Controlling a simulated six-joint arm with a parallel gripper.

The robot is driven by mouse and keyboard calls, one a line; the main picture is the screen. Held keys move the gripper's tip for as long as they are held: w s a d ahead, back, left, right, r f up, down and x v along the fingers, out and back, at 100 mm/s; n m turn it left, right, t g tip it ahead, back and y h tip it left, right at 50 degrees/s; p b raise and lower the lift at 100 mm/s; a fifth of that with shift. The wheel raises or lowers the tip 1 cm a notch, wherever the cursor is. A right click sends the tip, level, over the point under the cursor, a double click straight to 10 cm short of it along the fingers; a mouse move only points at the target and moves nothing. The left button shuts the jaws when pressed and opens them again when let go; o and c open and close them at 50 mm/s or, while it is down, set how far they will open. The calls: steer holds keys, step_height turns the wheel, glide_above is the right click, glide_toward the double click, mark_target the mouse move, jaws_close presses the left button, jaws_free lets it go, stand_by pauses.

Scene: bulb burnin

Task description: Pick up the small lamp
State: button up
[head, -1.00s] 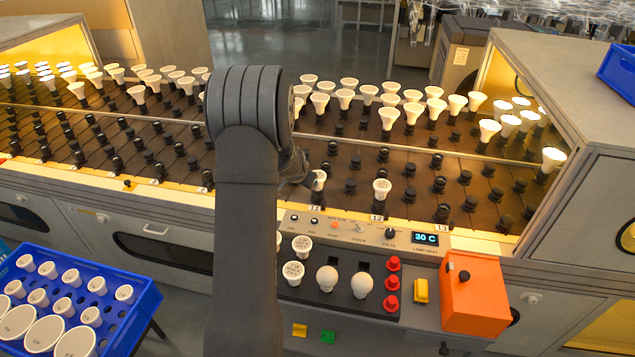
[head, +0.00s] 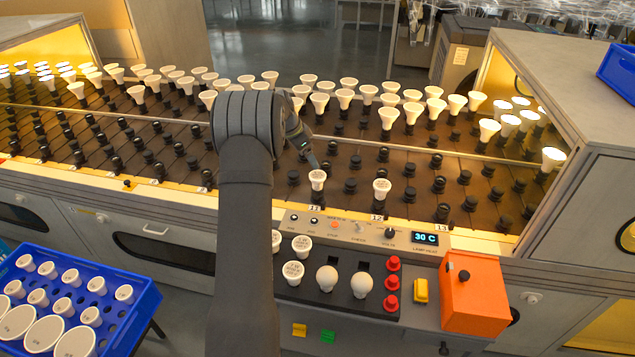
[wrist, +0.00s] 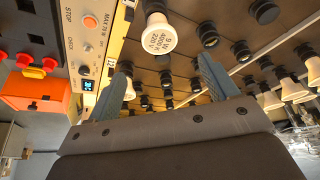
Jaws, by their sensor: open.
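A small white lamp (head: 317,179) stands upright in a front-row socket of the rack, by the label 11. A similar lamp (head: 382,187) stands to its right, by the label 12. My gripper (head: 313,160) is just behind and above the lamp by label 11. In the wrist view my gripper (wrist: 165,62) is open, with nothing held between its fingers. A lamp (wrist: 158,38) with "9 W" and "220 V" on its face is ahead of the gap between them. Another lamp shows partly behind the left finger.
Many white lamps stand in the rear rows, and black empty sockets (head: 351,186) surround the front lamps. The control panel with an orange box (head: 475,292), red buttons and several lamps is in front. A blue crate (head: 150,298) of lamps is at lower left.

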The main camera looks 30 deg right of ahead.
mark_target(317, 175)
steer(key=x, duration=1.2)
steer(key=shift+w+f, duration=0.1)
steer(key=shift+f, duration=0.3)
steer(key=c, duration=1.1)
